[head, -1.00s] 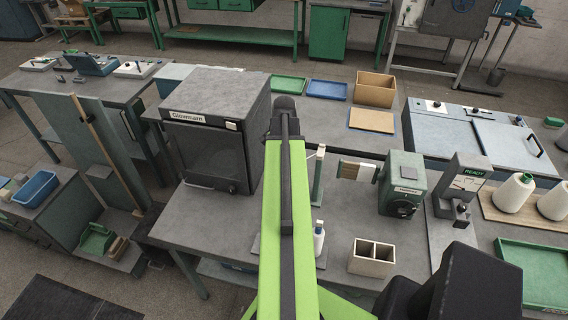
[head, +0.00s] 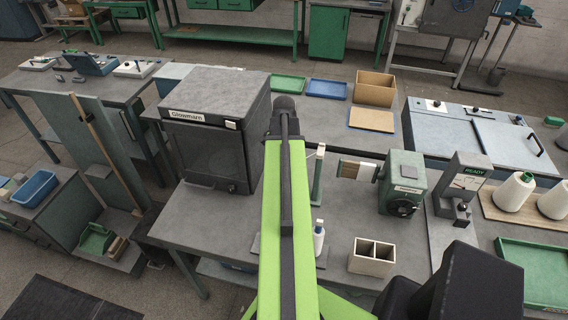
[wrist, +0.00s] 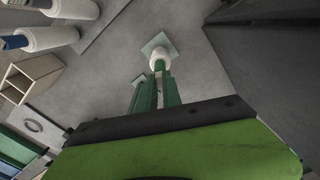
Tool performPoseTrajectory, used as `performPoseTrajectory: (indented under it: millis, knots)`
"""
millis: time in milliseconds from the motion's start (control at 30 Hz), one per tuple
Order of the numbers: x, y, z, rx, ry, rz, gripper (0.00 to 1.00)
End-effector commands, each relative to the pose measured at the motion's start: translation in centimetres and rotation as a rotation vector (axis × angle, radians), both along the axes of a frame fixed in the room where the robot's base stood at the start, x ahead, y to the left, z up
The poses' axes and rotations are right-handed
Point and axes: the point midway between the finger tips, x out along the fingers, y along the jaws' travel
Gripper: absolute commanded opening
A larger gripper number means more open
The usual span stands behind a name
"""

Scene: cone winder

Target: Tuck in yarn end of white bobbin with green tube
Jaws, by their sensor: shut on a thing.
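In the wrist view my gripper (wrist: 158,78) points at the grey bench, with dark green finger-like parts reaching away from the dark bar. A small round white bobbin (wrist: 160,58) shows at their tips, against a pale square plate (wrist: 158,43). The fingers look shut on it. Its tube and any yarn end cannot be made out.
A grey cabinet (head: 215,125) stands close on the left. A green post (head: 318,178), a two-compartment box (head: 372,257) and a green winder unit (head: 402,182) stand on the right. White cones (head: 513,192) stand on a board farther right.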

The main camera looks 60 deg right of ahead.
Motion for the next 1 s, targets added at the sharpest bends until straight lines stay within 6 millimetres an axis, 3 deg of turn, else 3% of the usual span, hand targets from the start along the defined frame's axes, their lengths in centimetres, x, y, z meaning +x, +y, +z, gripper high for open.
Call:
performPoseTrajectory:
  millis: [267, 300, 467, 667, 833, 1000]
  knots:
    - [0.02, 0.03, -0.02, 0.000, 0.000, 0.001, 0.00]
    - [0.02, 0.03, -0.02, 0.000, 0.000, 0.001, 0.15]
    - [0.04, 0.04, -0.02, 0.000, 0.000, 0.001, 0.35]
    - [0.06, 0.04, -0.02, 0.000, 0.000, 0.001, 0.35]
    - [0.06, 0.05, -0.02, 0.000, 0.000, 0.001, 0.55]
    - [0.07, 0.06, -0.02, 0.000, 0.000, 0.002, 0.57]
